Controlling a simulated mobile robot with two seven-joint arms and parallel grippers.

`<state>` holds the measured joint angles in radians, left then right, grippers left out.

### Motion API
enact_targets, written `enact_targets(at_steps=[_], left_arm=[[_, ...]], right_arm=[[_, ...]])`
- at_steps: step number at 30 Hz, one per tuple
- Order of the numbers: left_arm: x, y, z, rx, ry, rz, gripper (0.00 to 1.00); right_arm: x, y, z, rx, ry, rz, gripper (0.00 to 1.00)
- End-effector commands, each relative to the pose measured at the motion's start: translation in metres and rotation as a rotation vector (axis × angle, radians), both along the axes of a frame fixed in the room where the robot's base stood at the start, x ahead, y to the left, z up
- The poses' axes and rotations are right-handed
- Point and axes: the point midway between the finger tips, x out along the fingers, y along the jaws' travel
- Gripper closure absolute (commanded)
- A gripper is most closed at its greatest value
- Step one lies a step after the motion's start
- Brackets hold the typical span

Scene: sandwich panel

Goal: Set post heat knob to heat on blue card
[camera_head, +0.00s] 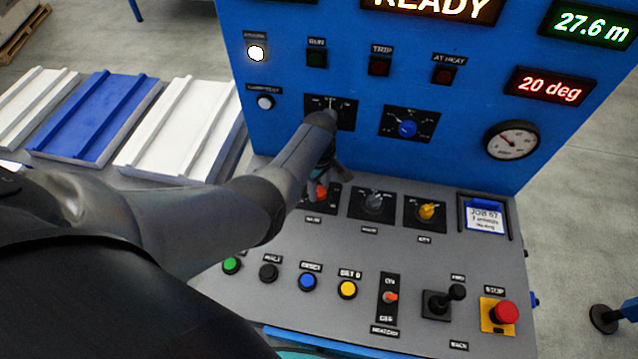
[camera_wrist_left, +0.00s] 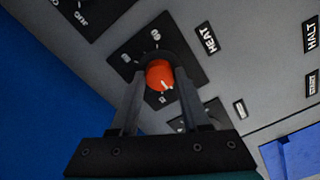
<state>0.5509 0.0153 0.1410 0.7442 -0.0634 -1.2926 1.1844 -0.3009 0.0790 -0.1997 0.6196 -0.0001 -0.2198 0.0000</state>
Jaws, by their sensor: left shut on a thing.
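The orange-red heat knob (camera_head: 320,193) sits on a dark plate on the grey console, partly hidden by my left arm in the head view. In the left wrist view the knob (camera_wrist_left: 160,76) shows a white pointer mark toward the lower right, with a "HEAT" label (camera_wrist_left: 207,38) beside its plate. My left gripper (camera_wrist_left: 157,85) is shut on this knob, one finger on each side. The blue card (camera_head: 484,217) lies in a dark frame at the console's right. It reads "JOB 67" at the top; its lower lines are too small to read surely. My right gripper is not in view.
A grey knob (camera_head: 374,203) and a yellow knob (camera_head: 427,211) stand right of the heat knob. Several buttons, a lever (camera_head: 446,298) and a red stop button (camera_head: 505,312) line the front. The blue upright panel (camera_head: 430,165) rises behind.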

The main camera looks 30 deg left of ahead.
Motion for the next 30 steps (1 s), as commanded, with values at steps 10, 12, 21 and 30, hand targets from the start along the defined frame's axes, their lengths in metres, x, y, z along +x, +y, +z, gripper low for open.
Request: enact_targets(at_steps=[10, 12, 21, 30], left_arm=[[-0.001, 0.0, 0.001, 0.001, 0.003, -0.33, 1.0], [-0.001, 0.0, 0.0, 0.0, 0.003, -0.397, 1.0], [-0.001, 0.0, 0.0, -0.001, 0.003, -0.683, 1.0], [-0.001, 0.0, -0.001, -0.001, 0.003, -0.966, 1.0]], right_arm=[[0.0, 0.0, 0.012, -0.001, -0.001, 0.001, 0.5], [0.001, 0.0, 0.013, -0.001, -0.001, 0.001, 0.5], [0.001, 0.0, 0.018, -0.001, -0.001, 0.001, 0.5], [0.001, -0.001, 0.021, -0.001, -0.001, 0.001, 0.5]])
